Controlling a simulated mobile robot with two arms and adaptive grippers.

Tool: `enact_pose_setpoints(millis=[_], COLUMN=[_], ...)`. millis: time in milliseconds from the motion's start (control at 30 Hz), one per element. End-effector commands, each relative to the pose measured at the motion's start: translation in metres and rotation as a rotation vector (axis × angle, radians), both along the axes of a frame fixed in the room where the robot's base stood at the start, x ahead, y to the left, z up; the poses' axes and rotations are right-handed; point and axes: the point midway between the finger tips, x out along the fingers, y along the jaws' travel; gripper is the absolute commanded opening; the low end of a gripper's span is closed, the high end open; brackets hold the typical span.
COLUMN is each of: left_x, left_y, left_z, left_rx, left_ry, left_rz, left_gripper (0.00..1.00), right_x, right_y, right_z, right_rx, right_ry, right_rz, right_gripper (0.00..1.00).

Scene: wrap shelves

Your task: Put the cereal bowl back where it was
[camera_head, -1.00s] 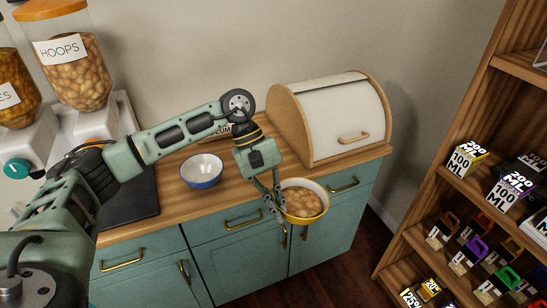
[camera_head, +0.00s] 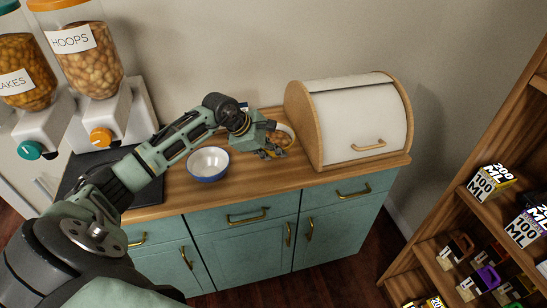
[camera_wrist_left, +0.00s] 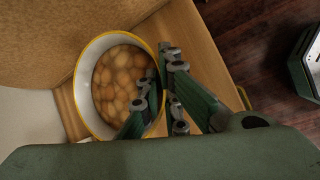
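The cereal bowl (camera_head: 283,134), white inside with a yellow rim and full of round tan cereal, is over the back of the wooden counter, just left of the bread box. My left gripper (camera_head: 270,152) is at its near side and partly hides it. In the left wrist view, the gripper (camera_wrist_left: 158,88) is shut on the right rim of the bowl (camera_wrist_left: 82,104), one finger inside and one outside. The bowl looks about level. I cannot tell whether its base touches the counter. My right gripper is not in view.
A blue-and-white bowl (camera_head: 208,164) stands on the counter left of the gripper. The bread box (camera_head: 352,118) stands close on the right. Cereal dispensers (camera_head: 92,62) are at the left, and a wooden shelf (camera_head: 445,215) with boxes is at the right. The counter's front strip is clear.

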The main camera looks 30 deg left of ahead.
Motion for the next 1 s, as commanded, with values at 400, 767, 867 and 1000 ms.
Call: enact_pose_setpoints(millis=[400,767,867,1000], left_x=[0.0,0.0,0.0,0.0], left_y=[0.0,0.0,-0.001,0.0], left_z=[-0.038,-0.04,-0.04,-0.04], left_rx=[0.001,0.001,0.001,0.001], left_ry=[-0.003,0.0,0.0,0.0], left_rz=[-0.002,-0.002,-0.002,-0.002], left_gripper=[0.0,0.13,0.22,0.23], right_x=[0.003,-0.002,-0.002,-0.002], right_y=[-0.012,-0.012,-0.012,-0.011], right_z=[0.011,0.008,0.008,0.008], right_rx=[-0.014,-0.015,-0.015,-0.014], right_ry=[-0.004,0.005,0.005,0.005], right_rz=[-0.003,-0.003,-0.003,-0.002], right_gripper=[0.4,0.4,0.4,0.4])
